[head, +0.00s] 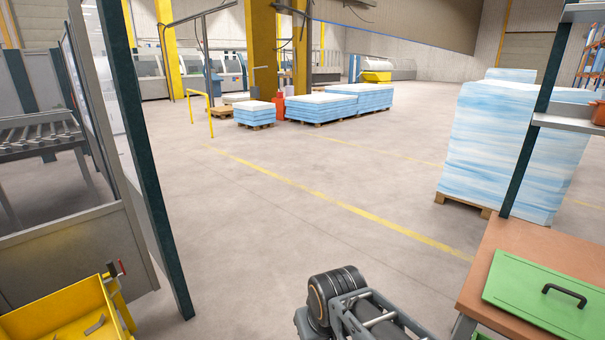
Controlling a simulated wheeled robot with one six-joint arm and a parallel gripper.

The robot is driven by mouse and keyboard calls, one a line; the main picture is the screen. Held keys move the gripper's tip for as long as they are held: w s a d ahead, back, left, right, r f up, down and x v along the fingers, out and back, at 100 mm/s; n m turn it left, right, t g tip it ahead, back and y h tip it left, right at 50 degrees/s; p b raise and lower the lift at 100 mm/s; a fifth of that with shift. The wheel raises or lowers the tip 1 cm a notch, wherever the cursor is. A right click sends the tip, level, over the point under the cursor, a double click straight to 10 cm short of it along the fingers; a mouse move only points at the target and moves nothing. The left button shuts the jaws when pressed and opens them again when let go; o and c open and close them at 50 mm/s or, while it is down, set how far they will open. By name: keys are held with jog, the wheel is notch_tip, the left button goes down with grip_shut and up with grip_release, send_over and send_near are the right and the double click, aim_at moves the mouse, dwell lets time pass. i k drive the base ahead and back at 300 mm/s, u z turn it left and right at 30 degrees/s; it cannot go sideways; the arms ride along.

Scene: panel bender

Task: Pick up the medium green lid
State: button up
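A green lid (545,296) with a black handle (564,294) lies flat on a brown-topped table (487,252) at the lower right. Its right part is cut off by the picture edge. No other lid shows, so I cannot compare its size. Part of my arm shows at the bottom centre, to the left of the table and apart from the lid. My gripper is not in view.
A dark post (534,130) and a shelf (572,124) stand at the table's back. A yellow bin (62,312) is at the lower left beside a dark frame post (147,150). Wrapped stacks on a pallet (510,150) stand behind the table. The middle floor is clear.

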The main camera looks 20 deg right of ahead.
aim_at(567, 308)
jog(key=z, duration=1.2)
jog(key=i, duration=1)
jog(key=z, duration=1)
jog(key=i, duration=0.2)
jog(key=z, duration=0.2)
